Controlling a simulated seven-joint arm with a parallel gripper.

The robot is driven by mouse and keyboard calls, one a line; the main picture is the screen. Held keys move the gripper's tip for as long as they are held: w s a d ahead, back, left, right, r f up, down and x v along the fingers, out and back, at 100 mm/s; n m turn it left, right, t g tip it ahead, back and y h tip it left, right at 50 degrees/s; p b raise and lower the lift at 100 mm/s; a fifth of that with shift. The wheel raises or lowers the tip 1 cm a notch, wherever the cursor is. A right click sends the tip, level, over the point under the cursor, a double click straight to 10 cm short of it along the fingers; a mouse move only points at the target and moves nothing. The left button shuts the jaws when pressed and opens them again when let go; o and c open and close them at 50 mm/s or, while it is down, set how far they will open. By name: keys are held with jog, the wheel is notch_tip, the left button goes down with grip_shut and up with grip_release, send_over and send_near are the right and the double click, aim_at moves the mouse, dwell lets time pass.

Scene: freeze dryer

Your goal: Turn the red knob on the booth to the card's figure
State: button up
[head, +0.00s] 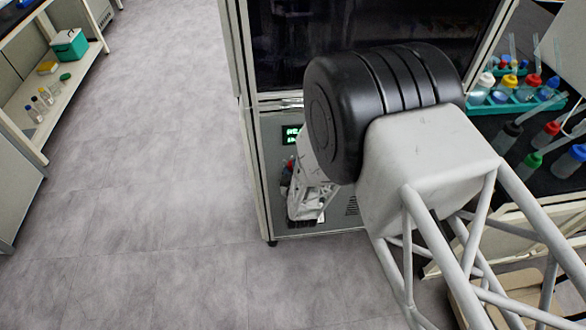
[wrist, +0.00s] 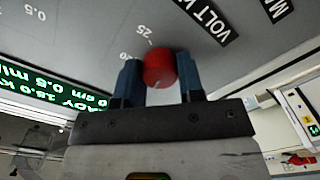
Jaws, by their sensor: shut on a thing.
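The red knob (wrist: 159,70) sits on the booth's grey panel (wrist: 95,30), at the middle of the wrist view. My gripper (wrist: 158,66) has one blue-grey finger on each side of it and is shut on it. Printed scale figures, one reading 25, lie on the panel just above the knob. A black label starting "VOLT" is up and to the right. In the head view the booth (head: 262,170) stands at the centre, and my arm hides much of its front. I cannot make out the card in either view.
A green-lit display (wrist: 50,85) is left of the knob; it also shows in the head view (head: 291,134). A bench with bottles and racks (head: 520,100) stands right of the booth. A shelf with a green box (head: 69,46) is far left. The floor between is clear.

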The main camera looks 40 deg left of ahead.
jog(key=n, duration=0.8)
jog(key=shift+n, duration=0.4)
jog(key=o, duration=0.9)
jog(key=shift+v, duration=3.9)
